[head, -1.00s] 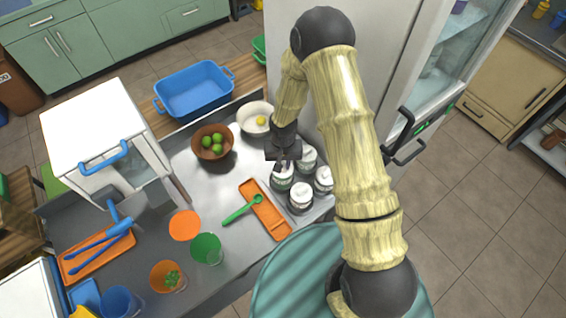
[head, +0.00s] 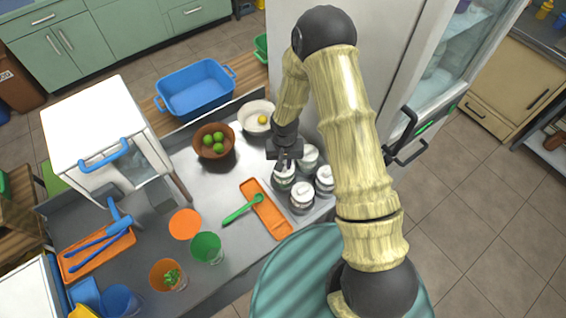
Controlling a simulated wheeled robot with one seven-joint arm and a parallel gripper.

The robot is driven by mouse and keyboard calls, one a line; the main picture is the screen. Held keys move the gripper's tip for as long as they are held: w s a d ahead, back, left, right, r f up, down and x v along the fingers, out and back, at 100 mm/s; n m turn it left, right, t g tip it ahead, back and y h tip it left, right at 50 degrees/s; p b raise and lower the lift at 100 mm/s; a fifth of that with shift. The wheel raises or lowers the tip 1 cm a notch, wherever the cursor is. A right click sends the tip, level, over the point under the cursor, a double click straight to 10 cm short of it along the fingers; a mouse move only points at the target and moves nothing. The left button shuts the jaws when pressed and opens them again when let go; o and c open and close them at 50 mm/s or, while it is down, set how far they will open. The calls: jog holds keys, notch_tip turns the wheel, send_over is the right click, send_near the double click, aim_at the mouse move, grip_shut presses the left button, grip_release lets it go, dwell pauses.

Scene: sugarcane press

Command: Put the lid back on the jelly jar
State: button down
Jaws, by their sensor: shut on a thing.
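Several glass jars with white lids stand together on the right of the steel counter: one at the left (head: 285,180), one at the back (head: 308,157), one at the right (head: 325,180) and one at the front (head: 302,197). I cannot tell from their looks which is the jelly jar. My gripper (head: 284,163) points down at the top of the left jar, its fingers shut on what looks like that jar's white lid. The fingers hide part of the lid, so I cannot tell whether it sits fully on the rim.
An orange tray (head: 275,221) with a green spoon (head: 242,209) lies left of the jars. A brown bowl of limes (head: 214,153) and a white bowl (head: 256,126) stand behind. The tall fridge (head: 345,60) closes off the back right.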

jog(key=c, duration=0.8)
grip_release()
jog(key=shift+c, duration=0.2)
jog(key=shift+r, duration=0.15)
jog(key=shift+r+p, duration=2.35)
jog(key=shift+r, duration=1)
grip_shut()
